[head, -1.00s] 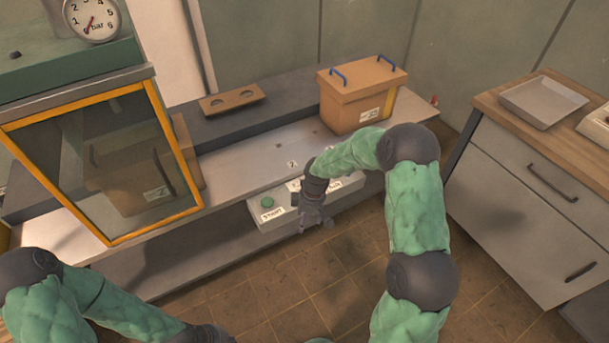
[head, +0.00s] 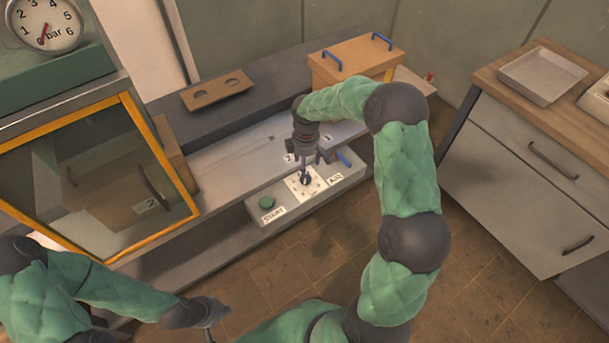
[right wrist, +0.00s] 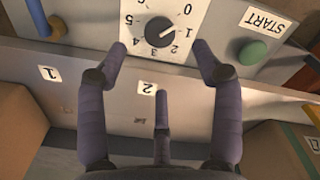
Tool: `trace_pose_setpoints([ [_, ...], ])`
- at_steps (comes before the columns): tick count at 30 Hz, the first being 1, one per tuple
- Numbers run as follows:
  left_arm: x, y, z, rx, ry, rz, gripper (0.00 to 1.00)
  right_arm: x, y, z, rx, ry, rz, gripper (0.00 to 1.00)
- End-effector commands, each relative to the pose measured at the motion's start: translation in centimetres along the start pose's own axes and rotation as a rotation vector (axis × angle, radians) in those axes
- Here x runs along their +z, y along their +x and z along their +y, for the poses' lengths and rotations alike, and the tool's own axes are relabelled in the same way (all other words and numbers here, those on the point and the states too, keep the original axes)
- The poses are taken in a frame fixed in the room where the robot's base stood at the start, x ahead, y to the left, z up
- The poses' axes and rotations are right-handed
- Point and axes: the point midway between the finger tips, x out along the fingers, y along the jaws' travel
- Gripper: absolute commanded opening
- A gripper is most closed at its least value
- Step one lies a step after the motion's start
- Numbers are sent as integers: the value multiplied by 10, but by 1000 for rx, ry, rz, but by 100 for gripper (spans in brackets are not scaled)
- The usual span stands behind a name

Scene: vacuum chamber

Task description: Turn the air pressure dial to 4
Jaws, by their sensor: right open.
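The air pressure dial is a dark round knob (right wrist: 159,31) on a white numbered plate (right wrist: 139,10), upside down in the right wrist view. Its light mark points roughly toward the 1. In the head view the plate (head: 294,187) lies on the grey control box, partly hidden by my right gripper (head: 306,168). That gripper is open, pointing down at the dial. In the right wrist view its fingertips (right wrist: 160,46) are spread on either side of the knob, apparently not touching it. My left gripper (head: 212,317) hangs at the lower left, away from the box; its fingers are unclear.
The box also carries a green START button (head: 267,202), an AUX label and a blue lever (head: 344,158). A pressure gauge (head: 43,24) at top left has its red needle near 0. A glass-doored chamber (head: 95,185) stands left; an orange box (head: 355,60) sits behind.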

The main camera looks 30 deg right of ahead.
Motion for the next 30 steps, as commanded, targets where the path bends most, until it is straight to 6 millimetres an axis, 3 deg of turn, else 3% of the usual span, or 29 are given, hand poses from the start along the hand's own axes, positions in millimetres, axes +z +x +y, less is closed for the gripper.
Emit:
trace_pose_setpoints([
  [3, -1, 10, -4, 0, 0, 1, 0, 0, 27, -1, -3, 1, -1, 66],
  [12, -2, 24, -9, 0, 0, 1, 0, 0, 70, 0, -1, 1, 0, 66],
  [26, -2, 26, -9, 0, 0, 1, 0, 0, 80, 0, 0, 2, 1, 66],
  [30, -2, 26, -9, 0, 0, 2, 0, 0, 80, 0, 0, 1, 1, 33],
])
